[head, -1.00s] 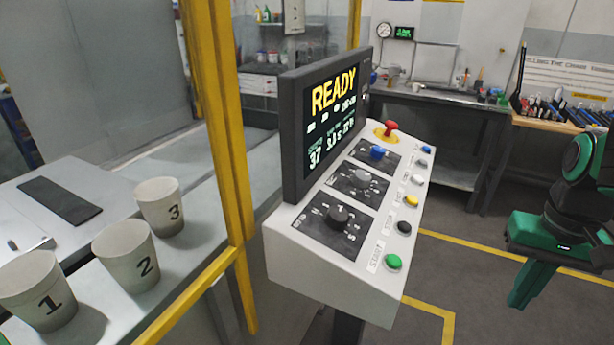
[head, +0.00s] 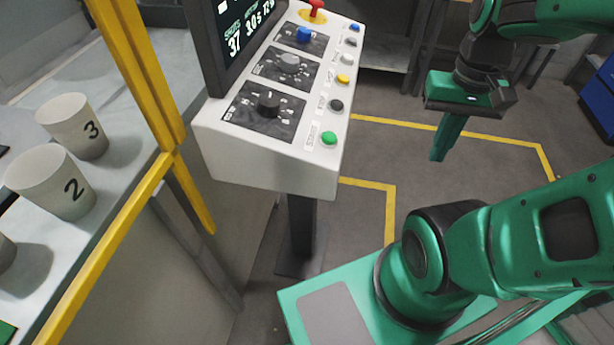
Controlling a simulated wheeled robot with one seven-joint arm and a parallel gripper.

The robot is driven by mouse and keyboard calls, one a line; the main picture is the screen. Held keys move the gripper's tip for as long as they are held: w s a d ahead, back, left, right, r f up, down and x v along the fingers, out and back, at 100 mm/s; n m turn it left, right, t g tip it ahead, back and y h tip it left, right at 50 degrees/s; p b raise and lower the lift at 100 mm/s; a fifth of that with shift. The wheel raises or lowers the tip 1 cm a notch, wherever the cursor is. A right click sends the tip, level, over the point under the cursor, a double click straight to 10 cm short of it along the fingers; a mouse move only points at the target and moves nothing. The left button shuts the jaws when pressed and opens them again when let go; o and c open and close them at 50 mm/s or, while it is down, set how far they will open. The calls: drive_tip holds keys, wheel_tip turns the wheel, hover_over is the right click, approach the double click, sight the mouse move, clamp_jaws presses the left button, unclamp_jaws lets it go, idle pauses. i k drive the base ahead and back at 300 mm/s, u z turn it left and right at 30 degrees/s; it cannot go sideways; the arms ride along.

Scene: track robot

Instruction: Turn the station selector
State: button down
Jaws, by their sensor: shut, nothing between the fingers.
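The white sloped control console (head: 265,165) stands on a dark post left of centre. Three rotary knobs on dark dial plates run up its face: a black knob (head: 268,103) nearest, a grey knob (head: 289,63) in the middle, a blue knob (head: 304,34) farthest. The dial labels are too small to read, so I cannot tell which is the station selector. My green gripper (head: 438,157) hangs shut and empty over the floor, right of the console and apart from it, fingers pointing down.
A column of buttons, including a green one (head: 328,138), lines the console's right side. A yellow post (head: 138,70) and numbered cups (head: 72,127) stand left. Floor between console and gripper is clear.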

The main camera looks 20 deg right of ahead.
sight(267, 105)
drive_tip(key=u, duration=0.05)
drive_tip(key=k, duration=1.45)
drive_tip(key=u, duration=0.6)
drive_tip(key=i, duration=1)
drive_tip(key=z, duration=0.05)
